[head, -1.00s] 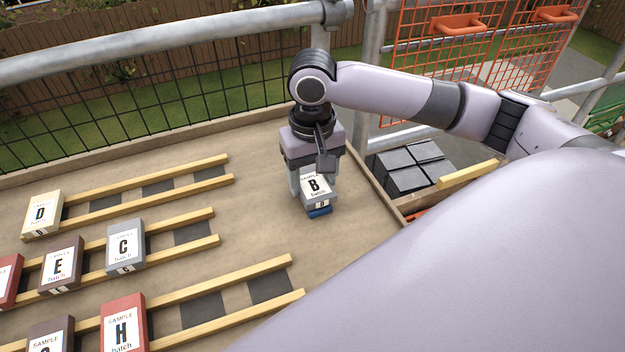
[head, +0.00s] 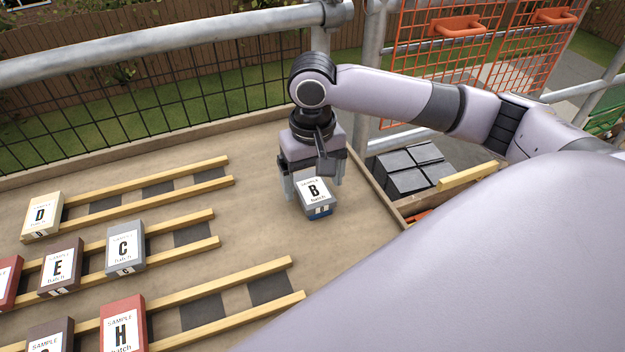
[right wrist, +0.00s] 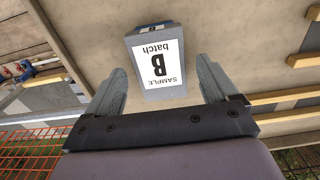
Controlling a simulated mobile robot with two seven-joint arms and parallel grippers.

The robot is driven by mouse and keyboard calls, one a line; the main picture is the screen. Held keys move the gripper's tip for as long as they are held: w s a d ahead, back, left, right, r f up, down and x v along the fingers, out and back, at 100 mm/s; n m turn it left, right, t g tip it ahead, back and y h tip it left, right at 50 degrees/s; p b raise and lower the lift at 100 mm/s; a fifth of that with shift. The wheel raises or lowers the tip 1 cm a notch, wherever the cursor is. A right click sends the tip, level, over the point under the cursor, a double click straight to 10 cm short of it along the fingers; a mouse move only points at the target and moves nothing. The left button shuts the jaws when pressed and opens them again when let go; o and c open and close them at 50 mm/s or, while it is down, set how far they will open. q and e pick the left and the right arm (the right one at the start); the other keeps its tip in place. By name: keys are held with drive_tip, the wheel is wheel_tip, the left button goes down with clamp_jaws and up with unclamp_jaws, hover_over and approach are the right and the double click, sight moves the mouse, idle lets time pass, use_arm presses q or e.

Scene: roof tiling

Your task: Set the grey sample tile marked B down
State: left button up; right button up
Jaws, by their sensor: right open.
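The grey sample tile marked B (head: 314,196) rests label up near the right end of the boarded deck. A blue patch shows at its near edge; I cannot tell whether that is part of the tile or something under it. My right gripper (head: 313,176) is just behind the tile, with its fingers spread. In the right wrist view, the open right gripper (right wrist: 160,72) has one finger on each side of the tile (right wrist: 158,85), with gaps visible. My left gripper is not in view.
Wooden battens with dark tiles between them lie to the left, with sample tiles D (head: 41,214), E (head: 61,265), C (head: 125,245) and H (head: 123,323). Dark stacked tiles (head: 410,168) stand beyond the deck's right edge. A metal rail (head: 170,42) runs behind.

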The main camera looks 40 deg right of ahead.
sight(313, 188)
wheel_tip(313, 188, up, 12)
drive_tip(key=p, duration=0.1)
drive_tip(key=shift+f+p, duration=0.25)
drive_tip(key=shift+p, duration=0.15)
drive_tip(key=shift+f, duration=0.1)
